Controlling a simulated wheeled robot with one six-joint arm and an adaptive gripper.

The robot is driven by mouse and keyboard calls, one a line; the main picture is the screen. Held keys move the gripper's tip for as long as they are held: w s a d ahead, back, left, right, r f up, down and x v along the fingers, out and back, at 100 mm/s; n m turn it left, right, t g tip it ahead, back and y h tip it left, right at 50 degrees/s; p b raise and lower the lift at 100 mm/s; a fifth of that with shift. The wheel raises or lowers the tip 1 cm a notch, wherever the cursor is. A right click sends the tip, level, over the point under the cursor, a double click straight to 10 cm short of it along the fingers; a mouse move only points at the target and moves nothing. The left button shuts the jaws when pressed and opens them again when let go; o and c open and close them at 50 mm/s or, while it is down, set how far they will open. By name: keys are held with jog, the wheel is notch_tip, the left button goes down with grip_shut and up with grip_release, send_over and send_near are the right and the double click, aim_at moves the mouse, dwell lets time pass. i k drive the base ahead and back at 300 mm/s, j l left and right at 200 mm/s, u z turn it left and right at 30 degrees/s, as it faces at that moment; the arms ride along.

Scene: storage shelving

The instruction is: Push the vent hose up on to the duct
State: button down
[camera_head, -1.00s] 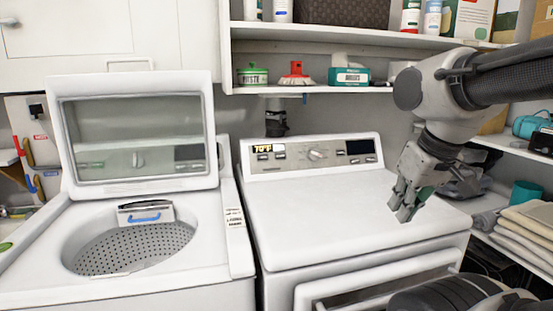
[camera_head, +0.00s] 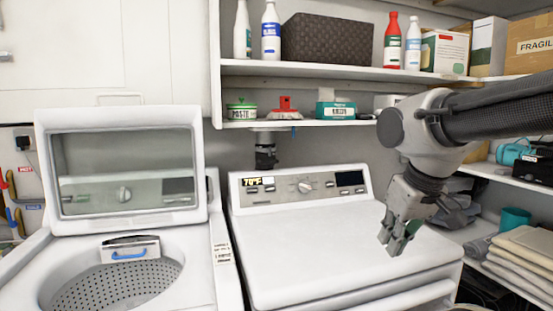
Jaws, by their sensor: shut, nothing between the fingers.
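The vent hose (camera_head: 265,156) is a short dark ribbed piece against the back wall, just behind the top of the dryer's control panel. A grey pipe end, which looks like the duct (camera_head: 265,137), comes down above it under the lower shelf. The hose's top is close under or around the pipe; I cannot tell which. The hose's lower part is hidden behind the dryer. My gripper (camera_head: 392,246) is shut and empty, pointing down over the right part of the dryer top, well to the right of and nearer than the hose.
The white dryer (camera_head: 310,245) has a clear top and a raised panel (camera_head: 305,187) in front of the hose. The washer's lid (camera_head: 125,165) stands open at left. The lower shelf (camera_head: 300,122) overhangs the duct and carries small items. Towels (camera_head: 520,250) lie at right.

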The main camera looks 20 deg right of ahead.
aim_at(267, 153)
jog(key=i+j, duration=0.1)
jog(key=j, duration=0.3)
jog(key=i+j, duration=0.1)
jog(key=j, duration=0.3)
jog(key=i+j, duration=0.1)
jog(key=j, duration=0.3)
jog(key=z, duration=0.05)
